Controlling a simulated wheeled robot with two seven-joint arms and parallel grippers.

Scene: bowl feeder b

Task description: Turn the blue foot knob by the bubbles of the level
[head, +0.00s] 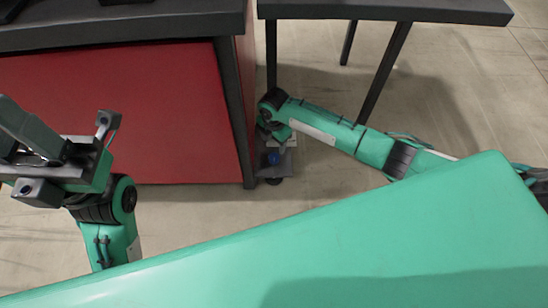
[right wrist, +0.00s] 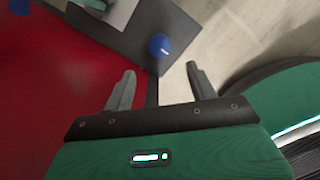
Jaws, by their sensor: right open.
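The blue foot knob (right wrist: 159,46) shows in the right wrist view at the corner of a grey plate (right wrist: 135,28). It also shows in the head view (head: 273,158), low beside the red cabinet's dark corner post. My right gripper (right wrist: 161,76) is open and empty. Its two fingers point toward the knob, one to each side in the picture, with the knob beyond the tips and apart from them. A pale piece (right wrist: 118,10) is cut off at the top edge; I cannot make out a level or its bubbles. My left gripper (head: 38,165) is at the far left, away from the knob.
The red cabinet (head: 120,110) with its dark post stands left of the knob. A dark table (head: 385,8) with thin legs stands at the back right, behind my right arm. Another blue piece (right wrist: 18,6) shows at the wrist view's top left. Bare floor (head: 330,185) lies right of the knob.

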